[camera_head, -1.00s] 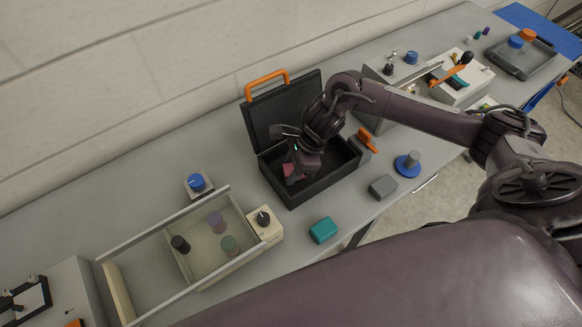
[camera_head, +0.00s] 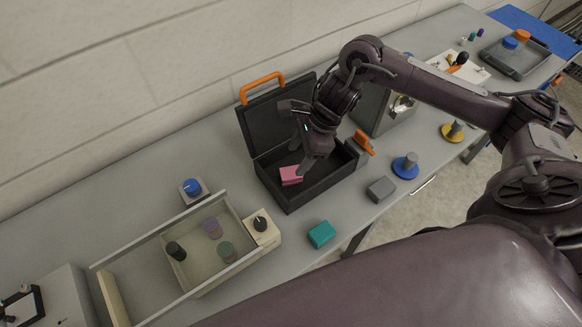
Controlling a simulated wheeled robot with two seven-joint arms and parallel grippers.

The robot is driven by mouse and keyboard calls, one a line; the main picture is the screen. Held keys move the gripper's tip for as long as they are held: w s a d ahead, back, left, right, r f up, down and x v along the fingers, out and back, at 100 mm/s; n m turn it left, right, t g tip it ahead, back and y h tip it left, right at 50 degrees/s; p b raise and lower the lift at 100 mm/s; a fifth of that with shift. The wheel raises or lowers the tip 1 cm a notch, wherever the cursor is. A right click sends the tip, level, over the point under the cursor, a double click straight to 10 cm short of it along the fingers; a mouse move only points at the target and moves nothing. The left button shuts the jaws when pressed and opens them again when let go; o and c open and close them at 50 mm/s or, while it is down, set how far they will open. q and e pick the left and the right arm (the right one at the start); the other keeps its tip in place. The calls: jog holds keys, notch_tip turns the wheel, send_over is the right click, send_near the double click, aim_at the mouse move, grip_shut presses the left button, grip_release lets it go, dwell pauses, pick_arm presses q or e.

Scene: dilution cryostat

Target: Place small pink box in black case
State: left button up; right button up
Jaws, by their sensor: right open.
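The small pink box (camera_head: 291,175) lies inside the black case (camera_head: 289,202), toward its left side. The case stands open on the bench, with its lid up at the back and an orange handle (camera_head: 262,86) on top. My right gripper (camera_head: 308,168) is open over the case, just right of the pink box and apart from its grip. The gripper's far finger is partly hidden. My left gripper is not in view.
A teal block (camera_head: 321,234), a grey block (camera_head: 381,189) and a blue disc with a grey knob (camera_head: 406,166) lie in front and right of the case. A clear-walled box (camera_head: 150,232) with several cylinders stands left. A grey tray (camera_head: 515,60) is at the far right.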

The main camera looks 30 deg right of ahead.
jog(key=shift+v, duration=2.2)
jog(key=shift+s, duration=0.1)
